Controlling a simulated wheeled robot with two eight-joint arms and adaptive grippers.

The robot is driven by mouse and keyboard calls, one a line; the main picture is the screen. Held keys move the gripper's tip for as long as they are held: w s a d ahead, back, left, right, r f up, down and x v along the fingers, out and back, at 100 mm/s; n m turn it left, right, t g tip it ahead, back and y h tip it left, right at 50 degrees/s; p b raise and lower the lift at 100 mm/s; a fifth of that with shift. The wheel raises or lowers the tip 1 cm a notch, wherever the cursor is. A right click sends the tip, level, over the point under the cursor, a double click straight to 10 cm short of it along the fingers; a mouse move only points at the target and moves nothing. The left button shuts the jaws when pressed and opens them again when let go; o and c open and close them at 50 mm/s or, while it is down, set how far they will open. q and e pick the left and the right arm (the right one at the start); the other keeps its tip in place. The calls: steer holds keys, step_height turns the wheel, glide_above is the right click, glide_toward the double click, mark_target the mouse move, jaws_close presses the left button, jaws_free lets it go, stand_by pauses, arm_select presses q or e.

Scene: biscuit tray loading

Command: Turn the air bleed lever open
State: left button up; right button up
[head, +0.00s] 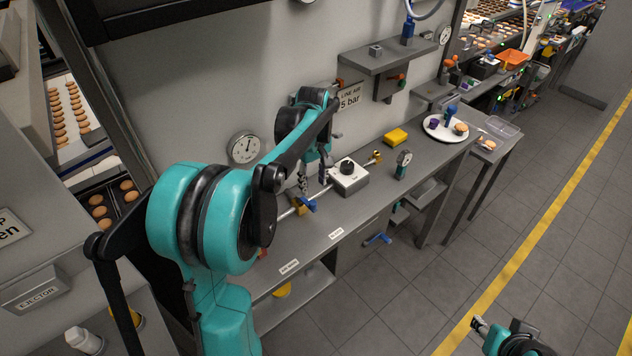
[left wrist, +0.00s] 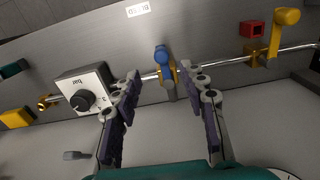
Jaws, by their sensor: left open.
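The blue lever (left wrist: 162,56) sits on a brass valve on the thin metal pipe, near the printed label (left wrist: 137,10). It points across the pipe, towards the label. In the head view the blue lever (head: 309,205) shows just below my left gripper (head: 314,184). In the left wrist view my left gripper (left wrist: 168,84) is open, with one finger either side of the lever in the picture. No contact with the lever is visible. My right gripper (head: 479,324) is at the bottom right of the head view, over the floor, too small to read.
A regulator box with a black knob (left wrist: 82,100) stands beside the valve on the pipe. A yellow lever (left wrist: 286,22) and a red block (left wrist: 251,31) are on the other side. A gauge (head: 243,148) hangs on the wall. The bench front (head: 345,222) is clear.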

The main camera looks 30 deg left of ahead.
mark_target(313, 201)
arm_select(q)
steer(key=shift+w+a+f, duration=0.1)
steer(key=shift+a+f, duration=0.05)
steer(key=shift+f, duration=0.1)
step_height(313, 201, down, 7)
steer(key=shift+f+b, duration=0.15)
steer(key=shift+b, duration=0.65)
jaws_close()
